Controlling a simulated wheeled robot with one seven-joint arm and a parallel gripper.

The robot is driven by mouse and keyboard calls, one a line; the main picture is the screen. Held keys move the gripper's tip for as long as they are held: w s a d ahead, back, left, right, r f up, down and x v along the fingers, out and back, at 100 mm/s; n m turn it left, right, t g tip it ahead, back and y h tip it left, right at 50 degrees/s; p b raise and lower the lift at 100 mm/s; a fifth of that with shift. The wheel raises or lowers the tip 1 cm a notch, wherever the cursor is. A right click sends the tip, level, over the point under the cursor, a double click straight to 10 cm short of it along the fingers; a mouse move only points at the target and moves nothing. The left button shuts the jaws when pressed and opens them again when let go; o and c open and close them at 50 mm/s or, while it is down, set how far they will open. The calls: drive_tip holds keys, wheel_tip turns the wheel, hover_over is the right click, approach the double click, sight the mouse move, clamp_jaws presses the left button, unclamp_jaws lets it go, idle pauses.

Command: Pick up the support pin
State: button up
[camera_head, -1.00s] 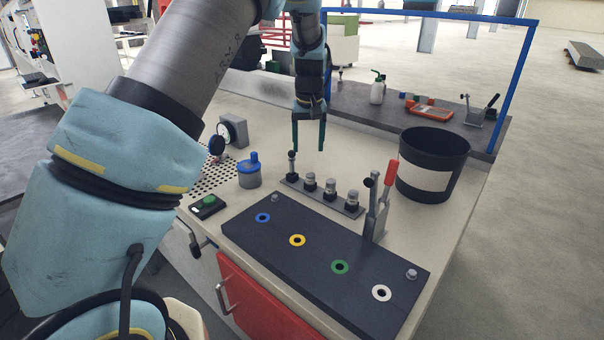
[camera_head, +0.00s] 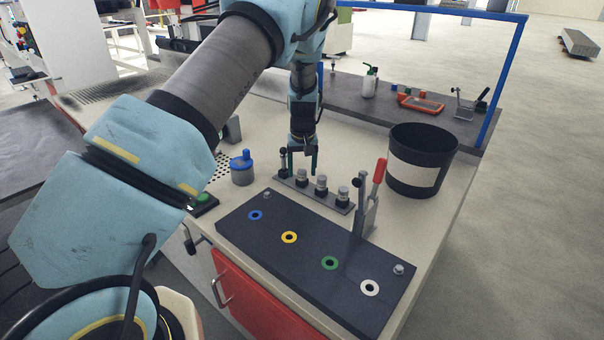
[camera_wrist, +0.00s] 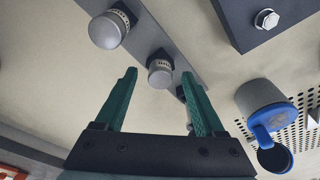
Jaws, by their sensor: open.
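A grey strip (camera_head: 330,200) holds a row of several upright pins on the bench. Three have silver round heads and dark collars; the one at the left end is taller, slimmer and dark. No label shows which is the support pin. My gripper (camera_head: 302,173) points down above the strip's left part, with its green fingers apart. In the wrist view, the silver-headed pin nearest the left end (camera_wrist: 160,73) appears between the fingertips of my gripper (camera_wrist: 159,73), and nothing is visibly held. Another silver-headed pin (camera_wrist: 108,30) lies to its left. The right finger partly hides the dark pin.
A dark plate (camera_head: 262,233) with colour-ringed holes lies in front of the strip. A red-handled clamp (camera_head: 379,172) stands right of the strip, before a black bin (camera_head: 421,141). A blue-lidded pot (camera_head: 243,170) stands at the left.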

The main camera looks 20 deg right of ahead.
drive_tip(key=shift+f, duration=0.1)
clamp_jaws()
idle(0.5)
